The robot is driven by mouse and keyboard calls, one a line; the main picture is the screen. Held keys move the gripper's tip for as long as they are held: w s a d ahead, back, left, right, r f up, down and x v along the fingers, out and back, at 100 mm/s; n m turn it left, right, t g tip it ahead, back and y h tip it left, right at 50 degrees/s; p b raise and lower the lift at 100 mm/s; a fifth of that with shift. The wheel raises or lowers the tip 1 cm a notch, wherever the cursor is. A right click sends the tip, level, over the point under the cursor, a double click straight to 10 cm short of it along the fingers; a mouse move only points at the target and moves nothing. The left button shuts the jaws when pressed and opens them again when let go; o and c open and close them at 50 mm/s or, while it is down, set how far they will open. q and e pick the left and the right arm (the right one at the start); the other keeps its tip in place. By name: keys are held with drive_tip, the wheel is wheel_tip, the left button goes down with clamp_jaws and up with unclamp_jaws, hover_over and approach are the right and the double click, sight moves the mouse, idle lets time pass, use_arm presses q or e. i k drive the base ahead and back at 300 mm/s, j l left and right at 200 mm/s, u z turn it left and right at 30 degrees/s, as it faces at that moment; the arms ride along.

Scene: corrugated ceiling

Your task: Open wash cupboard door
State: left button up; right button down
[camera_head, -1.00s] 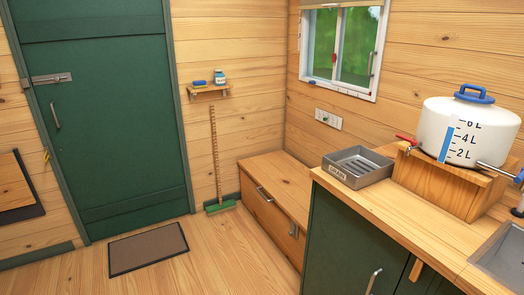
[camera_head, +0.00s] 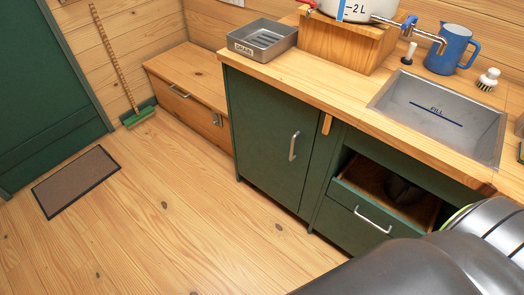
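The wash cupboard has a green door (camera_head: 273,138) under the wooden counter (camera_head: 330,95), and it looks shut. Its silver vertical handle (camera_head: 293,146) is on the right side of the door. A small wooden latch piece (camera_head: 326,124) sits at the counter's underside, right of the door. To the right, a green drawer (camera_head: 361,217) with a silver handle (camera_head: 373,219) is pulled partly out, with something dark inside. Part of my own arm shows at the lower right. Neither gripper is in view.
A metal sink (camera_head: 440,108), blue jug (camera_head: 452,48), brush (camera_head: 488,80), grey drain tray (camera_head: 262,40) and water tank on a wooden stand (camera_head: 345,40) are on the counter. A wooden chest (camera_head: 190,85), green broom (camera_head: 140,116) and brown mat (camera_head: 76,181) stand left. The floor before the cupboard is clear.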

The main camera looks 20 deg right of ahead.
sight(275, 130)
drive_tip(key=l+z, duration=0.1)
drive_tip(key=z, duration=0.8)
